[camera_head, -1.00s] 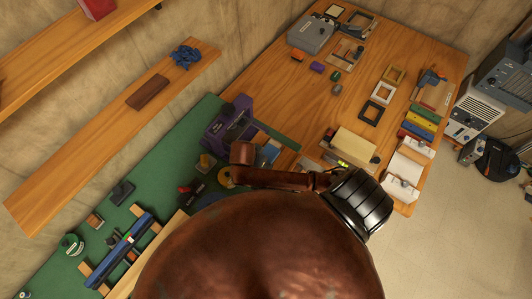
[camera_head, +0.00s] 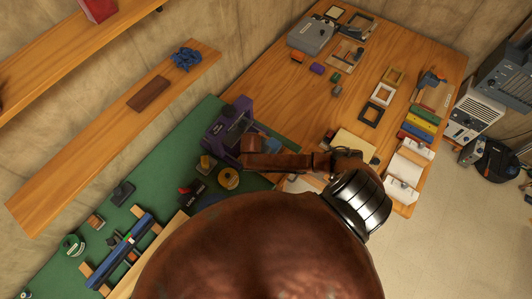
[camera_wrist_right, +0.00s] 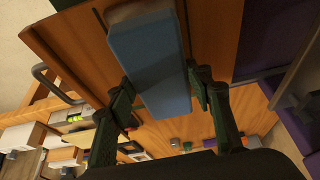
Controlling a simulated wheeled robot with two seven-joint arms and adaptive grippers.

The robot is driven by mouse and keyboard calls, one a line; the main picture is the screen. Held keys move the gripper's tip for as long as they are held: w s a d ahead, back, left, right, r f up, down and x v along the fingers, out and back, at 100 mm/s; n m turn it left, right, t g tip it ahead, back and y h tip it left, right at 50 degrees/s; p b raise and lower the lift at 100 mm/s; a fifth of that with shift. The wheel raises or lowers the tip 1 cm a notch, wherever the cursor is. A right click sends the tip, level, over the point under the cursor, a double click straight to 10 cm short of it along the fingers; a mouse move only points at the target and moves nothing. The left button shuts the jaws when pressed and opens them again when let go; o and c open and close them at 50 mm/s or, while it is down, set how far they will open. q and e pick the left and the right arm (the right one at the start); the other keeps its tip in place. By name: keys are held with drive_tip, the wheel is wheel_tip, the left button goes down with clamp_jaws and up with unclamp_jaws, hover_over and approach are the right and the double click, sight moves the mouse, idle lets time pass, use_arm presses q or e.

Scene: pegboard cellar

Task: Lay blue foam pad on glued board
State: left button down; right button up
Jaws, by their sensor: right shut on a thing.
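My right gripper (camera_wrist_right: 163,85) shows in the right wrist view with a dark green finger on each side of the blue foam pad (camera_wrist_right: 148,65). It is shut on the pad, which extends away from the fingers toward the top of the picture. My left gripper is in neither view. I cannot pick out the glued board with certainty; a wooden surface lies behind the pad in the wrist view.
A purple device (camera_head: 227,128) stands on the green mat (camera_head: 150,180), close to my forearm. The wooden table (camera_head: 300,105) holds a grey case (camera_head: 311,35), small frames (camera_head: 382,93) and colored blocks. A wall shelf (camera_head: 100,150) is at left. The table's middle has clear room.

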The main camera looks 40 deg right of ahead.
drive_tip(key=shift+f, duration=0.15)
drive_tip(key=o, duration=0.9)
drive_tip(key=shift+o, duration=0.2)
drive_tip(key=v, duration=1.2)
drive_tip(key=shift+b, duration=0.3)
drive_tip(key=shift+a, duration=0.1)
